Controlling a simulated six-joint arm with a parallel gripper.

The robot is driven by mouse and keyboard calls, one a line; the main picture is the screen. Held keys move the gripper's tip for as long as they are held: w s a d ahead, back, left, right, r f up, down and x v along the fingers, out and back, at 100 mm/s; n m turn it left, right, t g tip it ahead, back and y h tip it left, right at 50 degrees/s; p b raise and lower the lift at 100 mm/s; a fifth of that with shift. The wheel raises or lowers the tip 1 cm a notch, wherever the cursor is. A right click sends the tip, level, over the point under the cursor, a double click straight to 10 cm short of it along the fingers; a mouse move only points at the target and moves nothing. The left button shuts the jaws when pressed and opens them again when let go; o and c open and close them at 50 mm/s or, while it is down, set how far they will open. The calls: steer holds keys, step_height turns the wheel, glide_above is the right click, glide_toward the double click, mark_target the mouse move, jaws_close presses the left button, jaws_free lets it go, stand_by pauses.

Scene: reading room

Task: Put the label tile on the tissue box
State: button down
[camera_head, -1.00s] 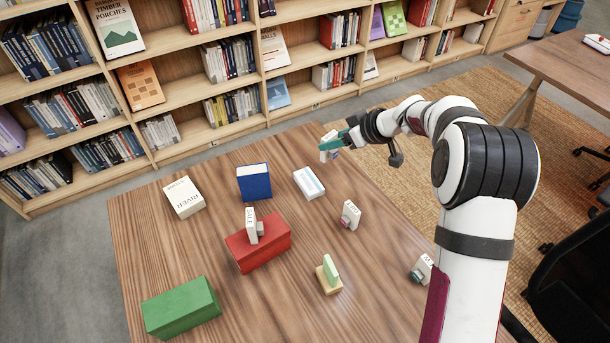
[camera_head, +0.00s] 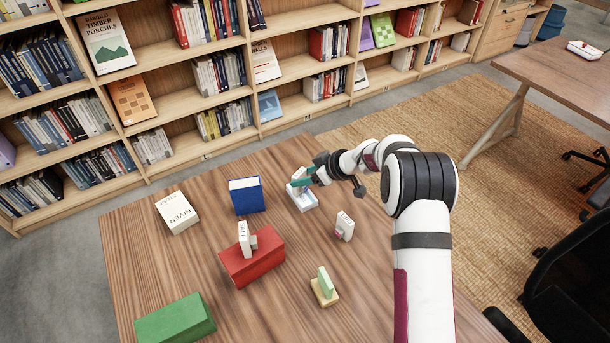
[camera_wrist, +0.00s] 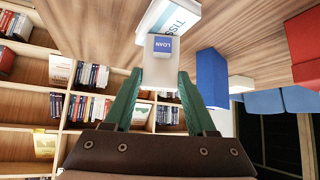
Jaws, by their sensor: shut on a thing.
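My gripper (camera_wrist: 158,100) is shut on the label tile (camera_wrist: 160,72), a pale block whose blue face reads LOAN in the wrist view. In the head view my gripper (camera_head: 303,179) and the small white tile (camera_head: 297,174) are at the far side of the table, over the tissue box (camera_head: 304,201). The tissue box is low and white with blue marks; it also shows in the wrist view (camera_wrist: 185,14), just beyond the tile. The tile and fingers hide part of the box. I cannot tell whether the tile touches it.
A blue box (camera_head: 246,195) stands left of the tissue box, and a small white label block (camera_head: 345,226) stands nearer on the right. A red box (camera_head: 252,262) bearing a SALE tile, a white book (camera_head: 177,212), a green box (camera_head: 176,322) and a yellow-based stand (camera_head: 324,290) are also on the table.

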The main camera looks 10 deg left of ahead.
steer(key=shift+c, duration=1.1)
jaws_free()
steer(key=v, duration=1.2)
steer(key=s+d+r+m+g+h, duration=0.1)
steer(key=s+d+r+m, duration=0.2)
steer(key=s, duration=0.5)
steer(key=s+r+m+g+h, duration=0.1)
steer(key=s+r+m, duration=0.35)
steer(key=s, duration=0.25)
steer(key=s+d+m+h, duration=0.2)
steer(key=s+d+m, duration=0.2)
steer(key=s, duration=0.7)
steer(key=s+d+m+g+h, duration=0.1)
steer(key=s+d+m, duration=0.4)
steer(key=s, duration=0.7)
steer(key=shift+d+f+m+g+h, duration=0.2)
steer(key=shift+f+m+g+h, duration=0.15)
steer(key=shift+m+h, duration=0.7)
steer(key=shift+y, duration=0.25)
